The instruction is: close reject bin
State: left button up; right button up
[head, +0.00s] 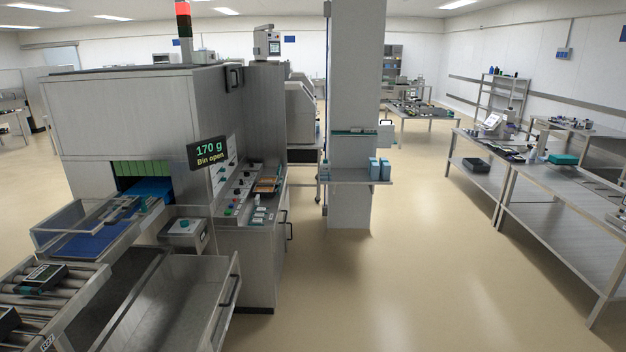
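The reject bin (192,286) is a grey metal drawer at the lower left of the head view. It is pulled out from under the sealer's infeed and is open at the top. I see no contents in the part of its inside that shows. A dark bar handle (229,291) is on its right-hand end face. A black display (208,153) on the machine reads "170 g" and "Bin open". The bin's lower left part is cut off by the frame edge and the roller conveyor. Neither of my grippers is in view.
The large steel tray sealer (135,110) stands behind the bin. A roller conveyor (75,300) carrying dark trays lies left of it. A control panel (240,190) is behind it to the right. The floor (370,290) to the right is clear up to the steel workbench (540,205).

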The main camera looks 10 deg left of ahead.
aim_at(188, 306)
jog(key=i+l+u, duration=0.1)
jog(key=i+u, duration=0.15)
jog(key=u, duration=0.15)
jog(key=i+l+u, duration=0.2)
jog(key=u, duration=0.15)
jog(key=i+l+u, duration=0.25)
jog(key=u, duration=0.15)
jog(key=i+l+u, duration=0.15)
jog(key=i+l+z, duration=0.1)
jog(key=i+l, duration=0.2)
jog(key=i, duration=0.2)
jog(key=i+l+z, duration=0.15)
jog(key=i, duration=0.35)
jog(key=l, duration=0.1)
